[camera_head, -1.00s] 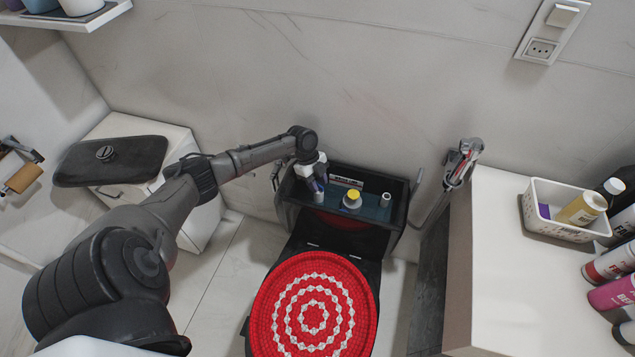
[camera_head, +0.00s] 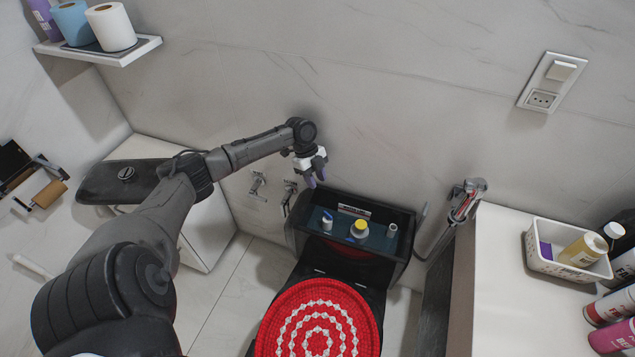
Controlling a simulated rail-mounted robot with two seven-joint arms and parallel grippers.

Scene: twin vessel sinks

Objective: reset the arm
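My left arm reaches in from the left. Its gripper (camera_head: 314,178) hangs above the back left edge of the open toilet tank (camera_head: 300,232), with its fingers pointing down. The fingers look apart and nothing shows between them, with wall and tank behind. The dark tank holds water, a small white bottle (camera_head: 327,221), a yellow-topped part (camera_head: 359,230) and a small grey cylinder (camera_head: 392,230). My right gripper is not in view.
A black tank lid (camera_head: 115,183) lies on the white cabinet (camera_head: 205,235) at left, partly behind my arm. The toilet has a red and white cover (camera_head: 318,325). A counter (camera_head: 500,290) at right bears a basket (camera_head: 545,262) and several bottles.

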